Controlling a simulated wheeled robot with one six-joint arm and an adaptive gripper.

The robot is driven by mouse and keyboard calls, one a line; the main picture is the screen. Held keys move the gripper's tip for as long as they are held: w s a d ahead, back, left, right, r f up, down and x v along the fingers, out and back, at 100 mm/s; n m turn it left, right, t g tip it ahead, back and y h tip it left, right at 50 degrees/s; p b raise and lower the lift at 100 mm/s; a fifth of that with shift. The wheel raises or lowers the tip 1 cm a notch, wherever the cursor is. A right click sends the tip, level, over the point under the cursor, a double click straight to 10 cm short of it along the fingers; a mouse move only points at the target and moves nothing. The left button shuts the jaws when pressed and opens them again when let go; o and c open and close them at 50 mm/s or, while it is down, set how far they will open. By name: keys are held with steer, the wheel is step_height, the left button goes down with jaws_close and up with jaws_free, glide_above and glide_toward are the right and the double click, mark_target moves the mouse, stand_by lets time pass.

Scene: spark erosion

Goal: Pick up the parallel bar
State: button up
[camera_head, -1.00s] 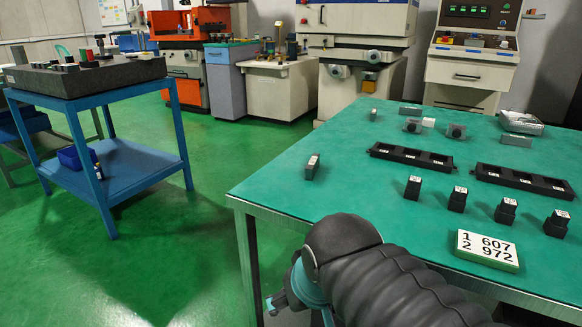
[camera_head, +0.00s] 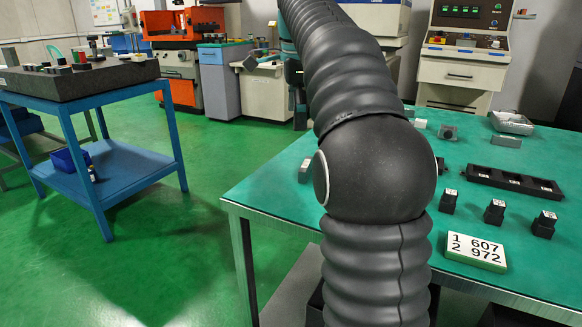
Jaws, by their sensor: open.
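A small grey metal block that may be the parallel bar (camera_head: 304,172) lies near the left edge of the green-topped table, partly hidden by my arm. Another grey bar (camera_head: 507,141) lies at the back right, in front of a metal tray. I cannot tell which is the parallel bar. My arm rises across the middle and hides much of the table. My gripper (camera_head: 300,121) shows only partly, dark and small behind the arm's left side, above and beyond the table's left part. It is open and apart from both bars.
The green table (camera_head: 262,194) also bears a black slotted rack (camera_head: 513,182), several black blocks and a numbered white plate (camera_head: 477,250). A metal tray (camera_head: 512,122) stands at the back. A blue cart (camera_head: 125,172) stands left, with green floor between. Machines line the back.

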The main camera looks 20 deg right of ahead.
steer(key=w+d+m, duration=0.3)
steer(key=m, duration=0.1)
glide_above(304, 164)
steer(key=shift+g, duration=0.4)
step_height(304, 164, down, 8)
steer(key=shift+f+b, duration=0.15)
steer(key=shift+b, duration=0.2)
steer(key=shift+d+f+b, duration=0.15)
steer(key=shift+f+b, duration=0.15)
steer(key=shift+f, duration=1)
steer(key=shift+d+f+b, duration=0.1)
steer(key=shift+f+b, duration=0.2)
steer(key=shift+f, duration=1)
steer(key=c, duration=1.2)
steer(key=shift+o, duration=0.2)
steer(key=shift+r, duration=0.1)
